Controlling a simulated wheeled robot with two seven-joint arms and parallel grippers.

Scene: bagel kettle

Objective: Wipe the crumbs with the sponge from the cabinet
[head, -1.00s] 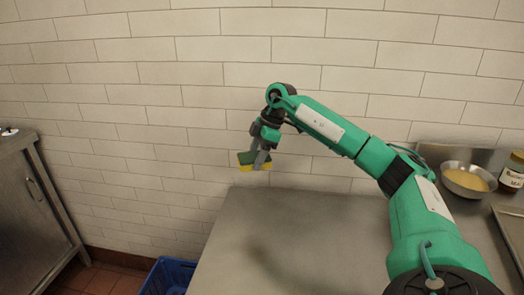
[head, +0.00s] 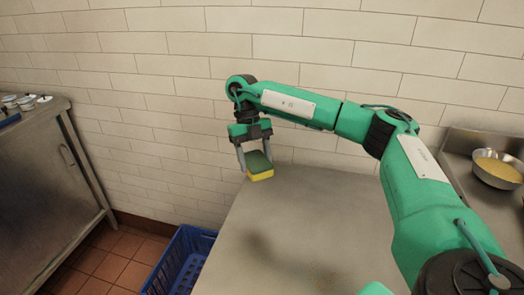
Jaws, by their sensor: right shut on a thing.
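The sponge (head: 260,170), yellow with a dark green top, is between the fingers of my right gripper (head: 254,160). The gripper is shut on it and points down, near the far left end of the steel table (head: 300,215). Whether the sponge touches the table is hard to tell. Crumbs cannot be made out clearly; a faint brownish patch shows near the table's front. A steel cabinet (head: 60,190) with a handle stands at the left, its door shut. My left gripper is not in view.
A blue crate (head: 190,240) stands on the tiled floor between cabinet and table. A metal bowl (head: 498,170) of yellowish contents is at the right. Small white-topped items (head: 27,102) sit on the cabinet. A tiled wall (head: 150,100) closes the back. The table's middle is clear.

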